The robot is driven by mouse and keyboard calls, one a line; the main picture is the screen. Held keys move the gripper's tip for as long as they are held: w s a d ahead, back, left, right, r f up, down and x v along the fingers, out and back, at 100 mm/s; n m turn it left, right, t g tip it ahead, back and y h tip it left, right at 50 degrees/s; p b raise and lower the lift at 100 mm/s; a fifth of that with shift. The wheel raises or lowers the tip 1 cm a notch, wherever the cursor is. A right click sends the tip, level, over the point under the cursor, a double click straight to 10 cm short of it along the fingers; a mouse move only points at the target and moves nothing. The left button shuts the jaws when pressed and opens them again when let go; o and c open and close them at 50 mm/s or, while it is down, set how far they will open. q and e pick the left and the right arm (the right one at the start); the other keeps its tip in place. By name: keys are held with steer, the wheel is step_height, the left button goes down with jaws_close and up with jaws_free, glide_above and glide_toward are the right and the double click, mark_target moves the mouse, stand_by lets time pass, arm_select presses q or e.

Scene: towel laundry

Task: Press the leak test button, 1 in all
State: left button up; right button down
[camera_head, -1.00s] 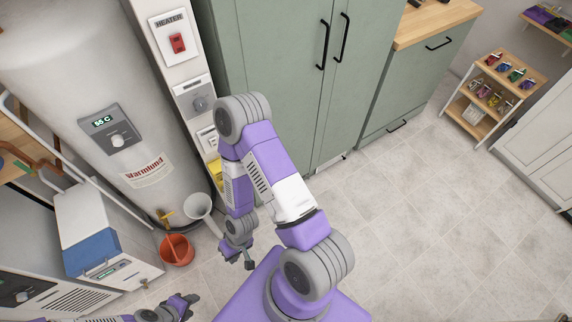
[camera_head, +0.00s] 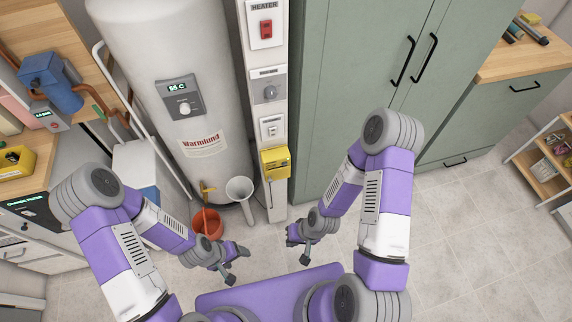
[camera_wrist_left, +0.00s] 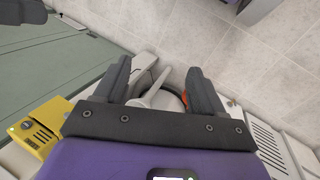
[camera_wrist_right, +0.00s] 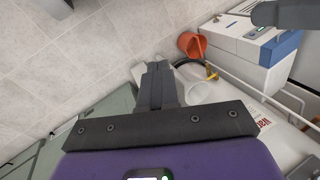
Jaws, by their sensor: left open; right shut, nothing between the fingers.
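No label reading leak test is legible, so I cannot tell for sure which control is the button. A yellow box (camera_head: 275,163) is fixed low on the white panel beside the water heater. In the left wrist view this yellow box (camera_wrist_left: 35,133) shows a small green light and small dark details. My left gripper (camera_head: 240,253) is open and empty, below the box and to its left. My right gripper (camera_head: 292,236) is shut and empty, below the box and apart from it. Its fingers (camera_wrist_right: 158,85) are together in the right wrist view.
The white water heater (camera_head: 165,80) stands left of the panel, with a red bucket (camera_head: 207,223) and grey funnel (camera_head: 239,189) below. A red heater switch (camera_head: 266,29) and grey dial (camera_head: 270,92) sit above the box. Green cabinets (camera_head: 350,90) stand right.

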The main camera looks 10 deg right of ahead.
mark_target(285, 164)
arm_select(q)
steer(key=o, duration=0.5)
step_height(285, 164, down, 8)
steer(key=b, duration=0.7)
step_height(285, 164, down, 8)
steer(key=b, duration=0.8)
arm_select(e)
steer(key=w+d+r+n+t+y, duration=0.1)
steer(key=w+d+n+t, duration=0.1)
steer(key=w, duration=0.5)
steer(key=w+d+r+n+t+y, duration=0.2)
steer(key=w+d+n+t, duration=0.1)
steer(key=w+n+t, duration=0.2)
steer(key=shift+w+d+r+n+t, duration=0.2)
steer(key=shift+w+n+t, duration=0.1)
steer(key=shift+w+t, duration=0.75)
steer(key=shift+w, duration=0.15)
arm_select(q)
steer(key=shift+f+b, duration=0.35)
steer(key=shift+b, duration=0.1)
arm_select(e)
steer(key=w, duration=0.8)
steer(key=shift+w+a, duration=0.2)
steer(key=shift+w, duration=0.15)
steer(key=shift+g, duration=0.25)
